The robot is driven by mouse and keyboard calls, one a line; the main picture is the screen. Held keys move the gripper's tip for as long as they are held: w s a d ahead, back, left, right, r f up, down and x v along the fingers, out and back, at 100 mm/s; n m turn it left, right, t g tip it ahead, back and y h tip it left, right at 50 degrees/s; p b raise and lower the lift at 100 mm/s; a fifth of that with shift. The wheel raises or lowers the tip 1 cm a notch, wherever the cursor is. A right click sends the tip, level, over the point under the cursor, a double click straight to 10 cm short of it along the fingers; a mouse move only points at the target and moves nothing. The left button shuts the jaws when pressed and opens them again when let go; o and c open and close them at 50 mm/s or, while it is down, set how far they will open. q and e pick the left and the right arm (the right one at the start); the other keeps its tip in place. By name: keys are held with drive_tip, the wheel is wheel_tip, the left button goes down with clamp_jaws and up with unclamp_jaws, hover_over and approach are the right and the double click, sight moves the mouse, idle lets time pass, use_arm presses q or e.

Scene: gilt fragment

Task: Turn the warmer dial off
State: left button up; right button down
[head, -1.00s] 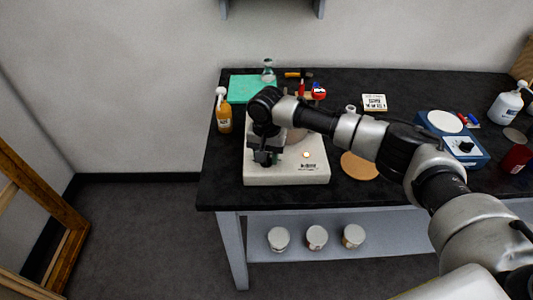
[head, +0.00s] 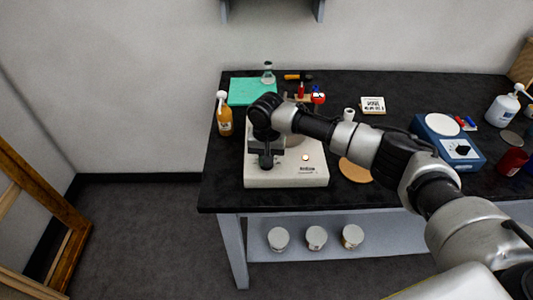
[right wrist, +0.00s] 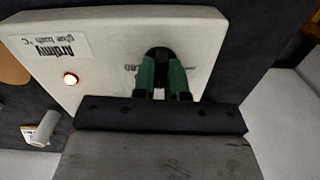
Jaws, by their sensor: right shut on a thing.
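The warmer (head: 286,178) is a white box with a printed label on its front, standing near the left end of the black bench. The warmer's black dial (right wrist: 159,53) is at the box's front left. My right gripper (right wrist: 163,70) points at the panel with its green-lined fingers shut on the dial. In the head view the right gripper (head: 266,160) hides the dial, so its pointer position cannot be read. My left gripper is not in view.
An amber pump bottle (head: 224,120) stands left of the warmer, and a green mat (head: 245,92) lies behind it. A round cork-coloured disc (head: 355,171) lies to the right. A blue device (head: 473,158) with its own black knob stands farther right.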

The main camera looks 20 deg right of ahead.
drive_tip(key=n+p, duration=0.3)
drive_tip(key=shift+r+n, duration=0.2)
drive_tip(key=shift+n, duration=0.1)
drive_tip(key=n+p, duration=0.2)
drive_tip(key=n, duration=0.2)
drive_tip(key=shift+f+n, duration=0.1)
drive_tip(key=shift+n, duration=0.2)
drive_tip(key=n+p, duration=0.1)
drive_tip(key=n, duration=0.2)
drive_tip(key=shift+n+p, duration=0.4)
drive_tip(key=shift+n, duration=1.9)
drive_tip(key=c, duration=1.2)
unclamp_jaws()
drive_tip(key=shift+f, duration=0.1)
drive_tip(key=shift+o, duration=0.2)
wheel_tip(320, 180, up, 11)
drive_tip(key=b, duration=0.1)
drive_tip(key=shift+b, duration=0.4)
drive_tip(key=shift+f, duration=0.1)
